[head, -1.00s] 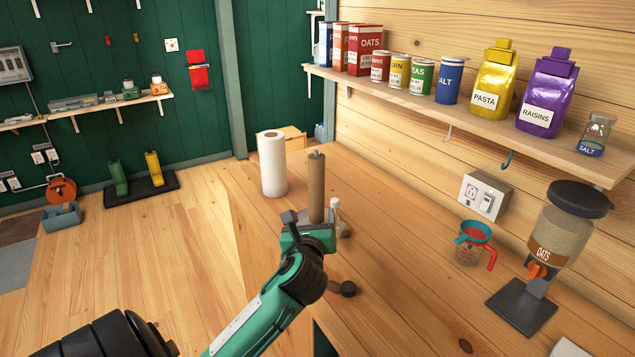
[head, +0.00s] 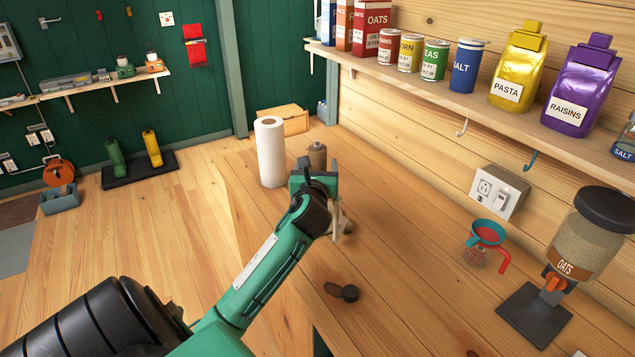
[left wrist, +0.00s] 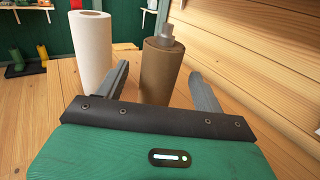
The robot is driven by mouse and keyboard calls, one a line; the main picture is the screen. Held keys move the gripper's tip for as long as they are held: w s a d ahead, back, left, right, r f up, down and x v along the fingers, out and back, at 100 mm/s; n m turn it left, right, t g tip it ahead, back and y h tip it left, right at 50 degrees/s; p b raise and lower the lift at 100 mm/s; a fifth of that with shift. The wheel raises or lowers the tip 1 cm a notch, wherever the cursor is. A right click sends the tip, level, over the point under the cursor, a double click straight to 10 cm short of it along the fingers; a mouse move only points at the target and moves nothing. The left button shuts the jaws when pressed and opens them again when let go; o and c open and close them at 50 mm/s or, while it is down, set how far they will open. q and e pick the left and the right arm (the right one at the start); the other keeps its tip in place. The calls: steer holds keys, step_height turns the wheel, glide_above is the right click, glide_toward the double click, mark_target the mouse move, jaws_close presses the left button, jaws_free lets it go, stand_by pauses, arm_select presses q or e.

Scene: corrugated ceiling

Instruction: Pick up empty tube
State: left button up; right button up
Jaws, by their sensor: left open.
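The empty tube (head: 318,153) is a brown cardboard roll standing upright on the wooden counter, with a grey post tip (left wrist: 167,32) showing from its top in the left wrist view. In the head view my left gripper (head: 316,172) hides most of it. In the left wrist view the tube (left wrist: 160,72) stands ahead, between the two spread fingers of my left gripper (left wrist: 163,82). The jaws are open, with a gap showing on each side of the tube. The tube's base is hidden. My right gripper is in neither view.
A white paper towel roll (head: 270,152) stands close to the left of the tube. A dark-ended tool (head: 341,291) lies on the counter near my arm. A measuring cup (head: 487,245) and an oats dispenser (head: 588,230) are at right. A shelf of groceries (head: 410,80) runs above.

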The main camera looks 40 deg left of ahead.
arm_select(q)
steer(key=p+x, duration=0.1)
steer(key=x, duration=0.4)
steer(key=shift+w+a, duration=0.1)
steer(key=shift+w, duration=0.05)
steer(key=c, duration=1.3)
step_height(320, 180, up, 27)
steer(key=shift+r+b, duration=0.1)
steer(key=shift+b, duration=0.4)
